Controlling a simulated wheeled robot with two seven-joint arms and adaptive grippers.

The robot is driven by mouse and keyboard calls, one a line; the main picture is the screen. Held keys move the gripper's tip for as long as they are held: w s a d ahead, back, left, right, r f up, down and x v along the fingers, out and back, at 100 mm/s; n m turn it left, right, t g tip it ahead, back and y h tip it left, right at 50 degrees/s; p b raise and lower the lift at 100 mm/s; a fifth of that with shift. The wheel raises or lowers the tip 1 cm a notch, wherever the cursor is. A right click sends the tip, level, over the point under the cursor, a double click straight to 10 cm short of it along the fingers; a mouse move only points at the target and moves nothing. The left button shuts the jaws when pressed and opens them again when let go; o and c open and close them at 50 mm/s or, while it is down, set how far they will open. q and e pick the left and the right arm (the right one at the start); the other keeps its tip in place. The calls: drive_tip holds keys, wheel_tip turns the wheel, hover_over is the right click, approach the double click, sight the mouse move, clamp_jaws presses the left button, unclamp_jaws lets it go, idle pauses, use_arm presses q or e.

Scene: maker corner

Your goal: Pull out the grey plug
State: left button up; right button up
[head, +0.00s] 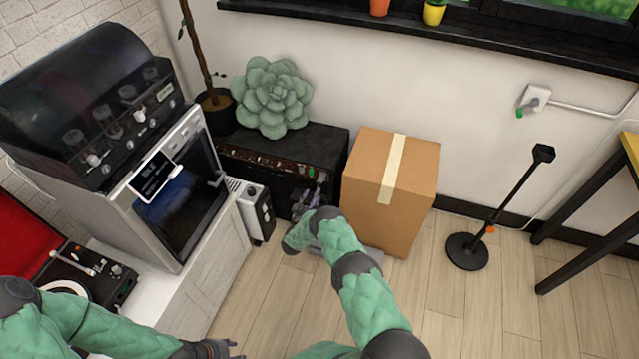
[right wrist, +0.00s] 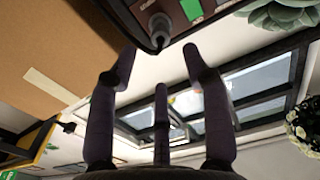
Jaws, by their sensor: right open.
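The grey plug (right wrist: 159,27) sits in a dark panel at the top of the right wrist view, with a dark cable end below it. In the head view the panel belongs to the low black cabinet (head: 262,160); I cannot clearly make out the plug there. My right gripper (head: 314,192) is in front of the cabinet's right end. In the right wrist view its fingers (right wrist: 158,62) are spread, empty and pointed at the panel, with the plug beyond and between the tips. My left gripper (head: 215,349) is low at the bottom edge, and its finger opening is unclear.
A cardboard box (head: 415,176) stands close to the right of my right gripper. A white-grey unit (head: 257,210) stands to its left, beside the machine (head: 175,200). A black stand (head: 467,250) is farther right. The wooden floor (head: 460,315) in front is clear.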

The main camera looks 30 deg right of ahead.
sight(319, 183)
drive_tip(key=shift+w+d, duration=0.1)
drive_tip(key=shift+w+d+f+b, duration=0.1)
drive_tip(key=shift+w+d+b, duration=0.3)
drive_tip(key=shift+d+b, duration=0.1)
drive_tip(key=b+x, duration=0.1)
drive_tip(key=x, duration=0.4)
drive_tip(key=shift+d+b, duration=0.1)
drive_tip(key=shift+b, duration=0.25)
drive_tip(key=shift+x, duration=1.15)
drive_tip(key=shift+w, duration=0.1)
drive_tip(key=shift+c, duration=0.3)
clamp_jaws()
